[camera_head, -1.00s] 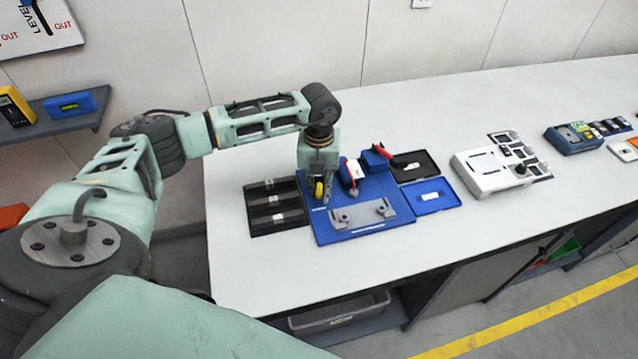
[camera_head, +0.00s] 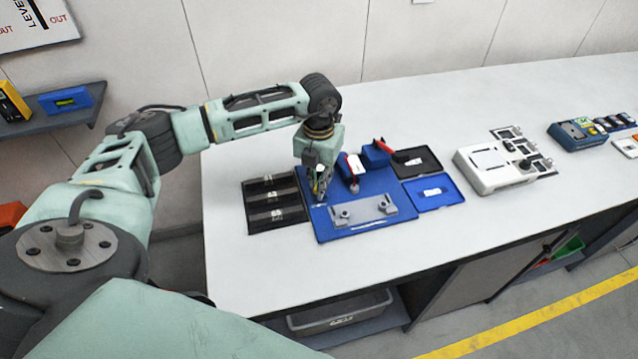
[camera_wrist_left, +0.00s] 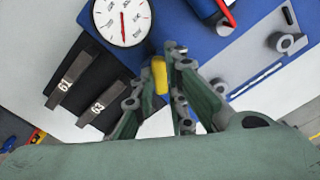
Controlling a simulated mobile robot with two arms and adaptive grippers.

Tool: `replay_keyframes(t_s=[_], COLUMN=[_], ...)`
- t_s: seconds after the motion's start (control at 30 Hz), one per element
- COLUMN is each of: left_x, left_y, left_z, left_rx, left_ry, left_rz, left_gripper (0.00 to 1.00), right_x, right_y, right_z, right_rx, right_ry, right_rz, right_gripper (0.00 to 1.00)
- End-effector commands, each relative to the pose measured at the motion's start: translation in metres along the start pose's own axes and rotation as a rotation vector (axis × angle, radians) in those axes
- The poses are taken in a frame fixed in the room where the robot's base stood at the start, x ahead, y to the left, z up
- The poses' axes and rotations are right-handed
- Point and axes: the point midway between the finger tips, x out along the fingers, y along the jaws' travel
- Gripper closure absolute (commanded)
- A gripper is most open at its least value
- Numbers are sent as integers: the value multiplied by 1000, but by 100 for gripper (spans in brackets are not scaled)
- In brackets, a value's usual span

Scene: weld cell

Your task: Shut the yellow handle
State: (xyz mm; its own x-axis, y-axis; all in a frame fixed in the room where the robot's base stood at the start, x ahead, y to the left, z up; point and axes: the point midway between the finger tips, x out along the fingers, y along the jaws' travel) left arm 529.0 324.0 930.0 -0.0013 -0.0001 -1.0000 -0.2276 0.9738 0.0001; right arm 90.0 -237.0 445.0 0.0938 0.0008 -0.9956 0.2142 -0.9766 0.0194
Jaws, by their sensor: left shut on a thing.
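The yellow handle (camera_wrist_left: 159,75) shows in the left wrist view between the fingers of my left gripper (camera_wrist_left: 157,85). The gripper is shut on it, and the fingers hide part of it. In the head view my left gripper (camera_head: 319,190) points down over the left part of the blue board (camera_head: 335,226), and the handle is mostly hidden there. A round white dial gauge (camera_wrist_left: 122,18) with a red needle lies just beyond the handle in the left wrist view. My right gripper is not in view.
A black tray (camera_head: 262,226) with compartments sits left of the board. A grey bracket plate (camera_head: 362,211) lies on its front part. A red-handled tool (camera_head: 384,148) and blue block stand behind. A white device (camera_head: 492,168) is further right. The table front is clear.

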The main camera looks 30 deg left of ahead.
Motion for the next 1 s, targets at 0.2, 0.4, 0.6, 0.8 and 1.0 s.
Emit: replay_keyframes(t_s=[0.2,0.4,0.6,0.8,1.0], left_x=[3,2,2,1,0], left_y=[0,0,0,0,0], left_z=[1,1,1,1,1], left_rx=[205,394,580,739,854], left_ry=[-3,-3,-4,-3,-4], left_rz=[-1,-1,0,0,1], left_gripper=[100,100,100,100,100], right_x=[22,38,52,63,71], right_y=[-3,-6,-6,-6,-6], right_z=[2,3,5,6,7], right_rx=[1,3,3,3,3], right_ry=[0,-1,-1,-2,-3], right_rz=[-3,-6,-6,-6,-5], right_gripper=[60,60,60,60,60])
